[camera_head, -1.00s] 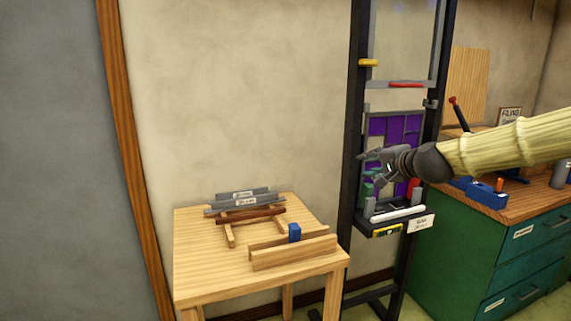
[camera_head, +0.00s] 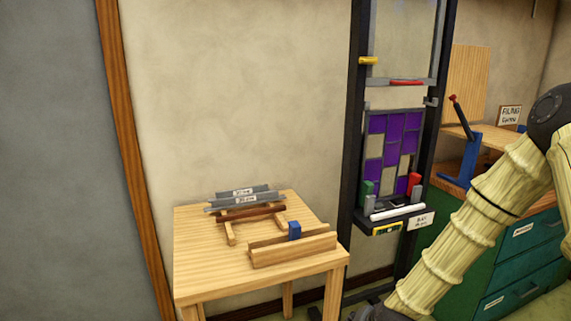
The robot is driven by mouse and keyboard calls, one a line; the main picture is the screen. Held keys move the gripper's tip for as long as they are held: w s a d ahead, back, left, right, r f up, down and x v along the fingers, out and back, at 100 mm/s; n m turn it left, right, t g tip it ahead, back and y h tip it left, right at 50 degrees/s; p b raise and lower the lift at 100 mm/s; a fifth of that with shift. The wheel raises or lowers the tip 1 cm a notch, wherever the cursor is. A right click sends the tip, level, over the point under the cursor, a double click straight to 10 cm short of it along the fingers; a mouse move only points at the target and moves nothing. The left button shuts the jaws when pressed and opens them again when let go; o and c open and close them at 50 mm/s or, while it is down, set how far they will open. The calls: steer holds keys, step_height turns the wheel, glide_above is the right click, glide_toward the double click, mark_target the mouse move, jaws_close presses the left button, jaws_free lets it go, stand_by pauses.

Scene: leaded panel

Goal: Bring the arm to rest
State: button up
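My gripper is not in view. My arm, in a pale ribbed sleeve, comes in from the right edge and slopes down to the lower middle, where its far end runs off the bottom of the picture. A leaded panel (camera_head: 393,147) of purple and pale panes stands upright in a tall black frame (camera_head: 355,150). A red block (camera_head: 414,180) and a green block (camera_head: 367,188) sit at the panel's lower corners. A white bar (camera_head: 397,212) lies along the shelf below it.
A wooden table (camera_head: 200,262) at the left carries grey bars (camera_head: 240,199) on a small wooden rack and a wooden trough (camera_head: 293,250) with a blue block (camera_head: 294,231). A green drawer cabinet (camera_head: 520,258) stands at the right, partly behind my arm, with a blue lever tool (camera_head: 461,158) on top.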

steer(key=s+d+f+n+g, duration=0.1)
steer(key=s+f, duration=0.5)
steer(key=s, duration=0.6)
steer(key=s+d+f+n+g+h, duration=0.1)
steer(key=s+f+n+g, duration=0.2)
steer(key=s+f, duration=0.4)
steer(key=s+d+f+n+g+h, duration=0.1)
steer(key=s+f, duration=0.5)
steer(key=s, duration=1.2)
steer(key=shift+f+n+g, duration=0.4)
steer(key=shift+n+g, duration=0.2)
steer(key=shift+g, duration=0.1)
steer(key=shift+d, duration=0.1)
